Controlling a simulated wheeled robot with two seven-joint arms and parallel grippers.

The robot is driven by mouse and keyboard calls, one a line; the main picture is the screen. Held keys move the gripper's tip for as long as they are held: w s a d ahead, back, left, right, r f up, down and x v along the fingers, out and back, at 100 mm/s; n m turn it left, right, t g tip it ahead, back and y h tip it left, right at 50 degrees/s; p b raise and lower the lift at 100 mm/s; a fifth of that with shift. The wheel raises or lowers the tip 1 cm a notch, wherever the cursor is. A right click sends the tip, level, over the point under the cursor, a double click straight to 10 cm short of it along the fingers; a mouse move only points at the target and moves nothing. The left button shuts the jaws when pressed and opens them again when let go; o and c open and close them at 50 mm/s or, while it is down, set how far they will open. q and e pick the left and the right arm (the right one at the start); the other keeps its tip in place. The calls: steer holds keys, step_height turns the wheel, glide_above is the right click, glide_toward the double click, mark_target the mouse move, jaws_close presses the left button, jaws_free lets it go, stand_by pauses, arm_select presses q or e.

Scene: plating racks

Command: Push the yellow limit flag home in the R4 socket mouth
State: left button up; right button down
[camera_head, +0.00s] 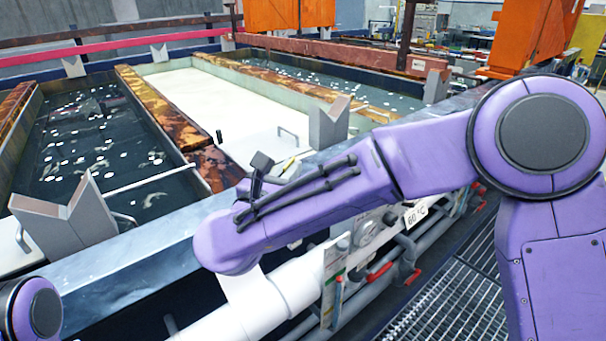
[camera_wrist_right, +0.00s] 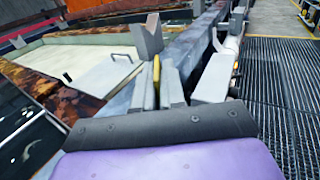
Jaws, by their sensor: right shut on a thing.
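The yellow limit flag (camera_wrist_right: 156,72) shows in the right wrist view as a narrow upright strip between my right gripper's fingers. My right gripper (camera_wrist_right: 160,88) is shut on it, above the tank's front rim. My left gripper is out of view; only a purple joint of my left arm shows at lower left.
A grey V-shaped saddle (camera_head: 329,122) stands on the front rim beyond my right arm; it also shows in the wrist view (camera_wrist_right: 148,38). Another saddle (camera_head: 68,215) stands at left. Pipes with red handles (camera_head: 380,272) run below the rim. A grating walkway (camera_head: 455,300) lies right.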

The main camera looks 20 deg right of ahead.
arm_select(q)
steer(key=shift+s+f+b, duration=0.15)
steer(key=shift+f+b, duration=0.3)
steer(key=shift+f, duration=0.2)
arm_select(e)
steer(key=shift+f, duration=0.2)
steer(key=shift+w+a, duration=0.1)
arm_select(q)
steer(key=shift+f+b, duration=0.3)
steer(key=shift+b, duration=0.1)
arm_select(e)
steer(key=shift+f, duration=0.1)
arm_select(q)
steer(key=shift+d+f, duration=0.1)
arm_select(e)
steer(key=shift+f, duration=0.15)
arm_select(q)
steer(key=shift+b, duration=0.3)
arm_select(e)
steer(key=shift+f, duration=0.1)
steer(key=shift+s+f, duration=0.1)
steer(key=shift+s, duration=0.1)
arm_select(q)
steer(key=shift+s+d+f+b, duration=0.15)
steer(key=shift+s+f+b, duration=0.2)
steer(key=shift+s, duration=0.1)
arm_select(e)
steer(key=shift+f, duration=0.2)
